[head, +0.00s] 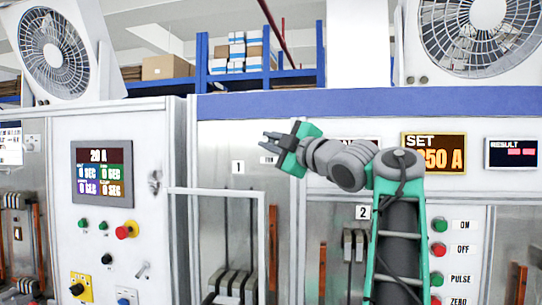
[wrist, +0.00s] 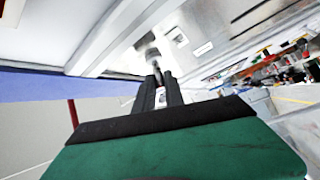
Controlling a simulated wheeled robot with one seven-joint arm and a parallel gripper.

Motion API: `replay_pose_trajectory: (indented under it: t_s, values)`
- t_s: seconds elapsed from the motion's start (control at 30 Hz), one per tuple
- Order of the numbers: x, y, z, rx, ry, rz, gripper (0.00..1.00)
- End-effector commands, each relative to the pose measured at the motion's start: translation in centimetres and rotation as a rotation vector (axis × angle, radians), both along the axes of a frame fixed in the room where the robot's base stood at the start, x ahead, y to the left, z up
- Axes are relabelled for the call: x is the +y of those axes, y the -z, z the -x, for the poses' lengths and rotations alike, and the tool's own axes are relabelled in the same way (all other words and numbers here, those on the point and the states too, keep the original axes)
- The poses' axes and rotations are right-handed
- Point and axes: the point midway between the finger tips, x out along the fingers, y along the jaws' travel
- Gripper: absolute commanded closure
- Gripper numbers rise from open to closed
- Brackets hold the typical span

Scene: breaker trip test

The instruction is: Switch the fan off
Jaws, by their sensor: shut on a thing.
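Two white-framed fans stand on top of the cabinets in the head view, a left fan (head: 54,52) and a right fan (head: 478,35). Small dark knobs (head: 51,99) show at the left fan's lower edge. My gripper (head: 267,146) is in front of the middle cabinet, pointing left, apart from both fans. In the wrist view the dark fingers (wrist: 158,95) are close together. A small white and red thing (wrist: 160,98) shows between them; I cannot tell what it is.
The left cabinet has a display (head: 102,173), a red emergency button (head: 127,230) and a latch (head: 154,182). A pale frame (head: 217,191) stands out below my gripper. Blue shelving (head: 290,77) with boxes is behind.

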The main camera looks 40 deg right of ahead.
Motion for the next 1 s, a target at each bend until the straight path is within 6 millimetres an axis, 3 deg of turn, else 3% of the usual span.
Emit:
replay_pose_trajectory:
  t_s: [0.03, 0.2, 0.6, 1.0]
  values:
    - [0.0, 1.4, 0.0, -0.027, 0.000, 0.030, 1.00]
    - [-0.1, 2.0, -0.1, -0.130, 0.000, 0.146, 1.00]
    - [-0.4, 2.6, -0.4, -0.324, -0.001, 0.364, 1.00]
    - [-0.5, 2.7, -0.5, -0.394, 0.000, 0.444, 1.00]
